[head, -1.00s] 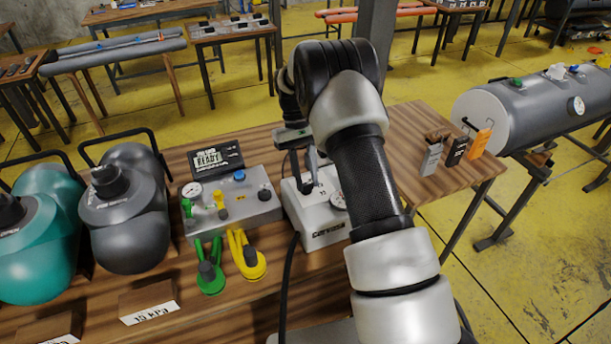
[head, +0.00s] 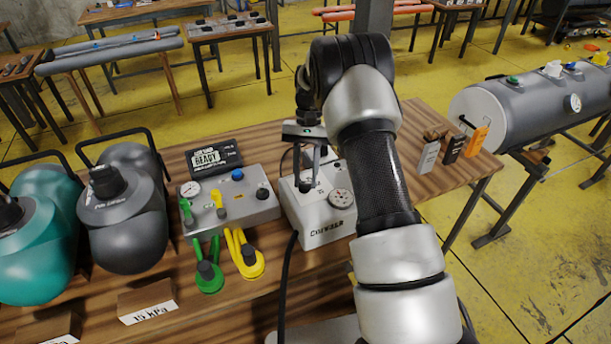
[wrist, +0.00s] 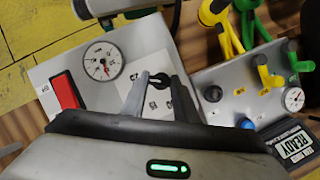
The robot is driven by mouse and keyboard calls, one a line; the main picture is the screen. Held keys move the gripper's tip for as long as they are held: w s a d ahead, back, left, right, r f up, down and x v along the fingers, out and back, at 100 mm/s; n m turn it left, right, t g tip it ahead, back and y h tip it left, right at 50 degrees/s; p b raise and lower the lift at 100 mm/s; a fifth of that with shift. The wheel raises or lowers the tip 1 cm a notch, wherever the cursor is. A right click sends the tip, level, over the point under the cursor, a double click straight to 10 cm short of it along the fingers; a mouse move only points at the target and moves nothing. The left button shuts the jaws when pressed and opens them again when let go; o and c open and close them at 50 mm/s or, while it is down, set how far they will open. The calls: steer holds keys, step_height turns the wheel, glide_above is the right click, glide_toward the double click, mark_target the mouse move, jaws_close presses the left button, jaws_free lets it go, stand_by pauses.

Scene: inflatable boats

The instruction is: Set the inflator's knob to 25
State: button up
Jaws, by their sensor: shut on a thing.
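The inflator (head: 324,232) is a pale box on the wooden table, with a round dial (head: 341,198) on top. In the wrist view, its top (wrist: 45,72) carries the dial (wrist: 103,60), a red switch (wrist: 64,91) and a pale plate with small dark marks. My gripper (head: 307,183) reaches down to the plate from the far side. In the wrist view, my gripper (wrist: 159,80) has its fingers shut on the small dark knob (wrist: 157,79). The fingers partly cover the knob and its marks, so I cannot read its setting.
A grey control box (head: 232,212) with yellow and green hoses stands close left of the inflator, a black READY display (head: 214,158) behind it. Grey (head: 125,225) and teal (head: 40,240) inflatables lie further left. Small blocks (head: 453,150) stand at the table's right end.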

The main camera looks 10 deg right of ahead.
stand_by(0.3)
steer(key=o, duration=1.1)
steer(key=shift+c, duration=0.2)
steer(key=p+v, duration=0.2)
steer(key=v, duration=1.5)
steer(key=shift+r, duration=0.3)
